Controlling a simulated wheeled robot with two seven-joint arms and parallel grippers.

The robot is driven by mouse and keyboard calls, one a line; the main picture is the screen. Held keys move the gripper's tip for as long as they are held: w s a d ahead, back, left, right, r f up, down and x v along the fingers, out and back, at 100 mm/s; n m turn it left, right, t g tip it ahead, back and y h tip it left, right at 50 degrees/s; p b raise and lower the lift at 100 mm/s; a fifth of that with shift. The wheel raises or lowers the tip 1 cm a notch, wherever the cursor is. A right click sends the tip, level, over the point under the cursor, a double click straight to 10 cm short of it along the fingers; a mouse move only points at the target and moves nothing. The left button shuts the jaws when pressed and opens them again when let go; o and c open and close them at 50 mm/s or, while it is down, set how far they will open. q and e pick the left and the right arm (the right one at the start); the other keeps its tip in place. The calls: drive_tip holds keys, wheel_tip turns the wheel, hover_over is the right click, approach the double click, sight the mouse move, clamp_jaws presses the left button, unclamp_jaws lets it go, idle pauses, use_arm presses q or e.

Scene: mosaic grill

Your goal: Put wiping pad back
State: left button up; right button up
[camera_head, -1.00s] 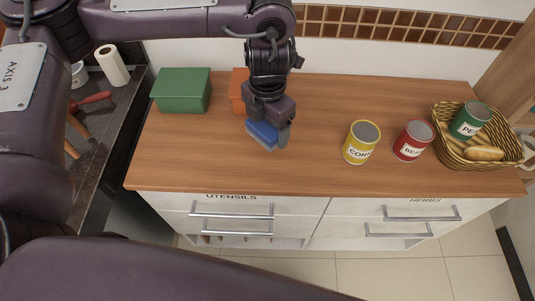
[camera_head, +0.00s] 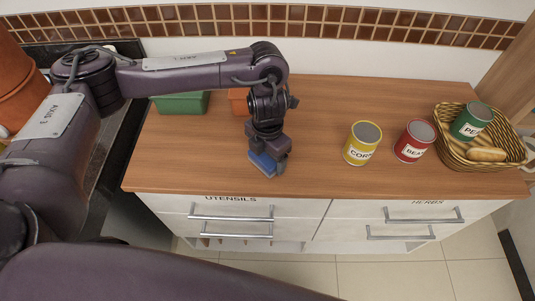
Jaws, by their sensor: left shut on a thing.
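The wiping pad (camera_head: 262,163) is a blue and grey block low over the wooden counter, left of the yellow can. My left gripper (camera_head: 272,157) is shut on it from above. The pad is tilted a little, and I cannot tell whether it touches the counter. A green box (camera_head: 181,104) and an orange box (camera_head: 238,101) stand at the back left of the counter, both partly hidden by my left arm. My right gripper is not in view.
A yellow corn can (camera_head: 358,150) and a red beans can (camera_head: 410,147) stand on the right half of the wooden counter (camera_head: 320,110). A wicker basket (camera_head: 450,158) holds a green peas can (camera_head: 471,121) and bread. The counter's front middle is clear.

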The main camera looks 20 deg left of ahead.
use_arm(q)
drive_tip(key=shift+f, duration=0.15)
drive_tip(key=o, duration=1)
drive_tip(key=shift+r, duration=0.3)
wheel_tip(320, 180, up, 12)
drive_tip(key=shift+f+p, duration=0.1)
drive_tip(key=shift+p, duration=0.25)
